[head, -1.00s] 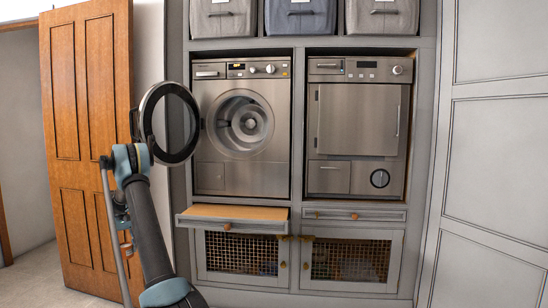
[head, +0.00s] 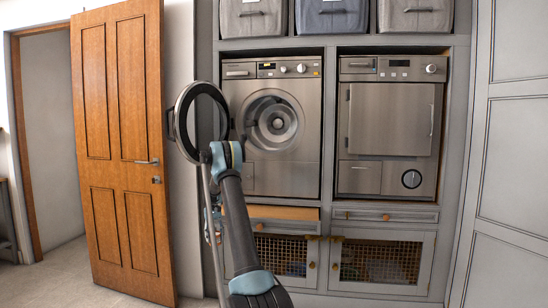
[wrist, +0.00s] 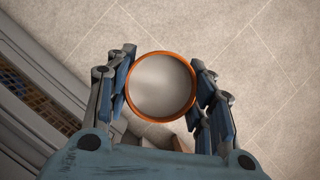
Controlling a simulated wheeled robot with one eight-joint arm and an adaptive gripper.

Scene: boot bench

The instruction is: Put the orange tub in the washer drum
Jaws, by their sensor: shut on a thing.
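In the wrist view the orange tub (wrist: 133,107) shows as a round orange rim with a pale inside, seen from above over the floor. My gripper (wrist: 162,86) is shut on it, with a finger on each side. In the head view the tub and the fingertips cannot be made out; my arm stands in front of the washer's lower left. The washer (head: 285,179) is the left steel machine. Its round door (head: 176,124) is swung open to the left, and the washer drum (head: 275,122) is open to view and looks empty.
A second steel machine (head: 389,127) stands right of the washer, its front shut. A pulled-out drawer board (head: 285,212) sits under the washer, partly behind my arm. Mesh doors (head: 381,262) are below. An open wooden door (head: 122,200) stands left, with bare floor before it.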

